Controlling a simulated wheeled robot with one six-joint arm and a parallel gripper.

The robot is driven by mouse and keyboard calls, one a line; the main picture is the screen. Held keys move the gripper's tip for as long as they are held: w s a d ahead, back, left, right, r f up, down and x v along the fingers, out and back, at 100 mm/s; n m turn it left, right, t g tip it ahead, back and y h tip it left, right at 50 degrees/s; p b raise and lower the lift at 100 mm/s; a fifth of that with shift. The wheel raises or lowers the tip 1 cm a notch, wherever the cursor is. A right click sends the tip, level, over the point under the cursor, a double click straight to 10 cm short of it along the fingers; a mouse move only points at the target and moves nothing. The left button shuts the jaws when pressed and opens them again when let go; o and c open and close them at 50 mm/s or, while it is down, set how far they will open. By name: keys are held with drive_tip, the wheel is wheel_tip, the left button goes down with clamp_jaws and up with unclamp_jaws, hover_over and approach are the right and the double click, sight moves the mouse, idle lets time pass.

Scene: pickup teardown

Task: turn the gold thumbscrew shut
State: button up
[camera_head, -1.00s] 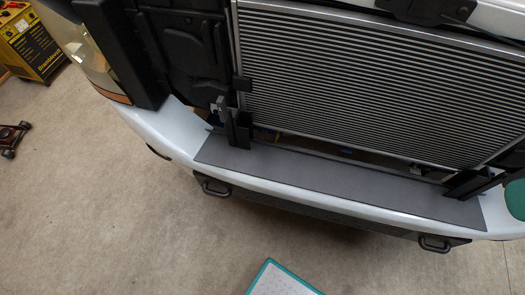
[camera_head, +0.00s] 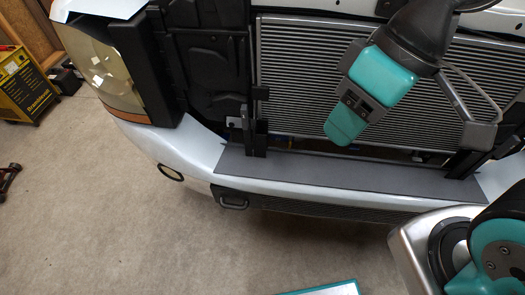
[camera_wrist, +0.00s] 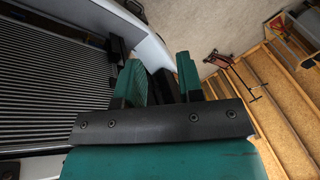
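I cannot make out the gold thumbscrew in either view. The truck's radiator (camera_head: 300,70) stands upright in the open front end, with a dark bracket (camera_head: 255,125) at its lower left corner. My gripper (camera_head: 344,124) hangs in front of the radiator's lower middle and covers part of it. In the wrist view my gripper (camera_wrist: 160,72) shows two teal fingers apart, with nothing held between them. The radiator's fins (camera_wrist: 60,90) fill the left of that view.
A flat dark panel (camera_head: 330,178) tops the white front bumper (camera_head: 205,145) below the radiator. A headlight (camera_head: 100,60) is at the upper left. A yellow machine (camera_head: 28,85) stands on the floor at the far left. The floor (camera_head: 110,220) in front is mostly clear.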

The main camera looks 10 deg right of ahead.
drive_tip(key=w+d+f+n+t+h+b, duration=0.1)
drive_tip(key=w+f+n+h+b, duration=0.2)
drive_tip(key=f, duration=0.7)
drive_tip(key=w+d+f+n+h+b, duration=0.15)
drive_tip(key=f+b, duration=0.35)
drive_tip(key=f, duration=0.5)
drive_tip(key=n+t+h+b, duration=0.3)
drive_tip(key=n+t+b, duration=0.85)
drive_tip(key=n, duration=0.95)
approach(290, 144)
drive_tip(key=x, duration=0.9)
drive_tip(key=shift+d+f, duration=0.1)
